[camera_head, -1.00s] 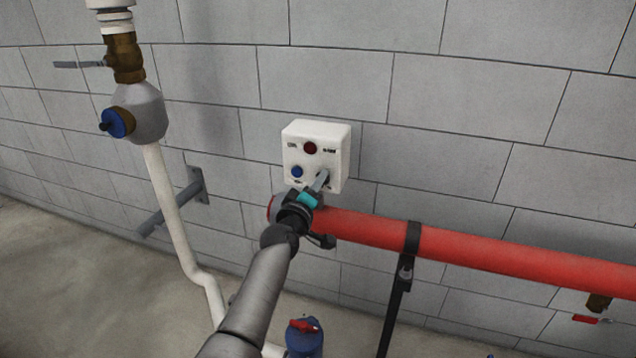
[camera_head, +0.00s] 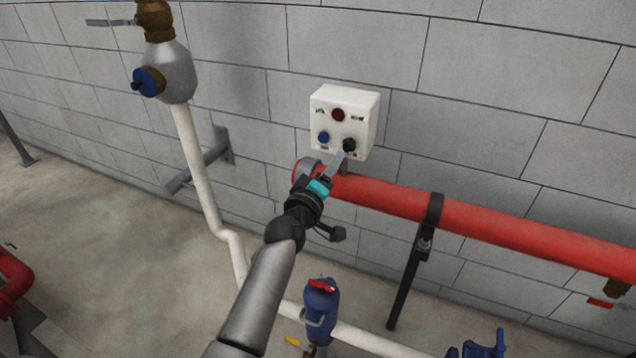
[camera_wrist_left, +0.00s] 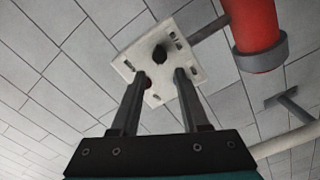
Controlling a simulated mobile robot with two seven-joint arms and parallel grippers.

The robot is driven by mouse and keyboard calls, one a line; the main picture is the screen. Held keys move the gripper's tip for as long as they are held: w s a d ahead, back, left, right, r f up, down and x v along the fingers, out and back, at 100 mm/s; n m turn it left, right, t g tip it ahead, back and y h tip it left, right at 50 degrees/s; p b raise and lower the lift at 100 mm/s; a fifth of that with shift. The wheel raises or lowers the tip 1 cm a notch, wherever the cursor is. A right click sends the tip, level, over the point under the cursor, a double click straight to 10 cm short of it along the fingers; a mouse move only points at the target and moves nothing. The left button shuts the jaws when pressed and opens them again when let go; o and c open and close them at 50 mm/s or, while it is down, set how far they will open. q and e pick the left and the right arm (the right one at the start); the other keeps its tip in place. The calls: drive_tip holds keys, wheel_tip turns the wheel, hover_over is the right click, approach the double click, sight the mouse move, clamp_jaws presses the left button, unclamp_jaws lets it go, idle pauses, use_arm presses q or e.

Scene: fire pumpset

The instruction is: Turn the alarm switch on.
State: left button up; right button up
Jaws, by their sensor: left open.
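A white control box (camera_head: 345,103) is on the grey block wall. Its front has a dark red lamp (camera_head: 338,114), a blue button (camera_head: 323,137) and a black knob (camera_head: 349,145), the likely alarm switch. My left gripper (camera_head: 323,161) is open and empty just below and in front of the box, its fingers spread apart. In the left wrist view the box (camera_wrist_left: 181,77) lies beyond the open fingers (camera_wrist_left: 160,72), with the black knob (camera_wrist_left: 160,53) near the gap between them. The knob's exact setting and the box lettering are too small to tell. My right gripper is not in view.
A thick red pipe (camera_head: 480,220) runs right from just below the box, held by a black support (camera_head: 420,260). A white pipe (camera_head: 200,175) with a blue-capped fitting (camera_head: 148,82) stands left. A blue valve (camera_head: 321,305) is low in front.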

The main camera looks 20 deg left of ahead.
use_arm(q)
drive_tip(key=s, duration=0.8)
drive_tip(key=shift+p, duration=0.35)
drive_tip(key=shift+w+a, duration=0.1)
drive_tip(key=s+d+f+m+g+b, duration=0.1)
drive_tip(key=s+f+m+g, duration=0.2)
drive_tip(key=f, duration=0.8)
drive_tip(key=s+d+f+m+g+b, duration=0.15)
drive_tip(key=s+f, duration=0.45)
drive_tip(key=f, duration=0.6)
drive_tip(key=s+d+f+m+g+b, duration=0.15)
drive_tip(key=s+f+g, duration=0.25)
drive_tip(key=f, duration=0.7)
drive_tip(key=s+a+f+m+g+b, duration=0.1)
drive_tip(key=s+f+m+g, duration=0.1)
drive_tip(key=s+f, duration=0.5)
drive_tip(key=s+a+f+m+g, duration=0.1)
drive_tip(key=s+f+m+g, duration=0.2)
drive_tip(key=s+f, duration=0.4)
drive_tip(key=s+a+f+m+g+b, duration=0.1)
drive_tip(key=s+f+m+g, duration=0.2)
drive_tip(key=s, duration=1.7)
wheel_tip(320, 180, down, 4)
drive_tip(key=shift+f+y+b, duration=0.1)
drive_tip(key=shift+y+b, duration=0.2)
